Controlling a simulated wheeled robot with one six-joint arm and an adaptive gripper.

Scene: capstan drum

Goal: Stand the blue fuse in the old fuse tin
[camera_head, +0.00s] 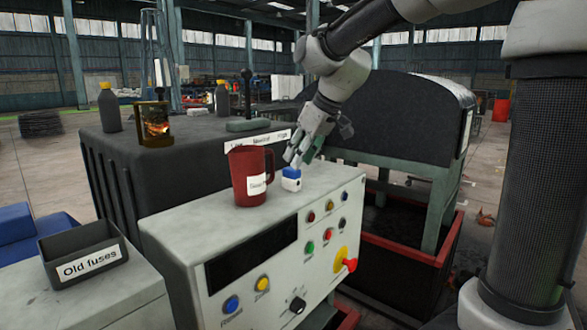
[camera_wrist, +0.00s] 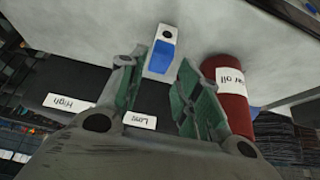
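The blue fuse (camera_head: 291,179) has a blue top and a white lower body, and stands upright on top of the grey control cabinet, just right of the red mug. In the wrist view the fuse (camera_wrist: 161,51) lies ahead of and between the fingertips. My gripper (camera_head: 299,161) is just above and behind it; in the wrist view its green-padded fingers (camera_wrist: 166,68) are spread apart with nothing between them. The old fuse tin (camera_head: 86,252), a dark open box labelled "Old fuses", sits on a lower grey surface at the left.
The red mug (camera_head: 251,176) stands close beside the fuse; it also shows in the wrist view (camera_wrist: 229,88). A lever (camera_head: 248,92), an amber glass container (camera_head: 154,124) and dark bottles (camera_head: 109,107) stand behind. The cabinet front carries buttons and a red-yellow switch (camera_head: 343,260).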

